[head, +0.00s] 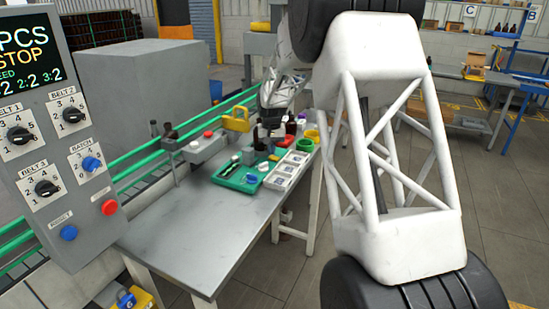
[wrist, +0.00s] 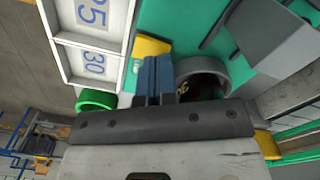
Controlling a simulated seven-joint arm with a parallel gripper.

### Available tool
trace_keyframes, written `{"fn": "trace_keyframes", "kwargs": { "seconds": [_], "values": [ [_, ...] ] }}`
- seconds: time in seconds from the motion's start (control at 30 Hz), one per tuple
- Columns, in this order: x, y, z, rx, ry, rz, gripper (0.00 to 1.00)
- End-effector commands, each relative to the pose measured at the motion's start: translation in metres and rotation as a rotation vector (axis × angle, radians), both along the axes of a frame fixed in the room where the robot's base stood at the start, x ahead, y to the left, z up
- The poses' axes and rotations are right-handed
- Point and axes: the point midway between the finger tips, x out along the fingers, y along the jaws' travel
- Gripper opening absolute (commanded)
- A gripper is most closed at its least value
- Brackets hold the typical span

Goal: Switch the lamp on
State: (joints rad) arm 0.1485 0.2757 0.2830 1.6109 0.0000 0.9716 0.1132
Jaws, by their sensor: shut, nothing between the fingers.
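I cannot pick out a lamp for certain in either view. A grey box (head: 205,148) with a red button (head: 208,134) and a pale round part stands at the table's back edge; I cannot tell if it belongs to the lamp. My gripper (head: 268,132) is over the far end of the table, small and partly lost among the items there. In the wrist view its blue-faced fingers (wrist: 154,78) are together with nothing between them. A grey round cup (wrist: 205,75) with a dark inside is just right of the fingers, and a yellow block (wrist: 150,47) is beyond them.
A green tray (head: 226,180) and a white tray with numbered compartments (head: 267,184) lie on the grey table (head: 190,240). A green ring (head: 312,136) and dark bottles stand beyond. A control panel (head: 75,190) with knobs fills the left. The table's near part is clear.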

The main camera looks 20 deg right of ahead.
Motion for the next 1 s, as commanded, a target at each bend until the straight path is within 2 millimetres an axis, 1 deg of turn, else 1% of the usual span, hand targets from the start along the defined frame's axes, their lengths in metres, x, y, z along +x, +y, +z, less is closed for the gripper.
{"fn": "trace_keyframes", "kwargs": {
  "seconds": [1.0],
  "values": [
    [0.0, 0.0, -0.011, 0.0, 0.001, 0.0, 0.0]
  ]
}}
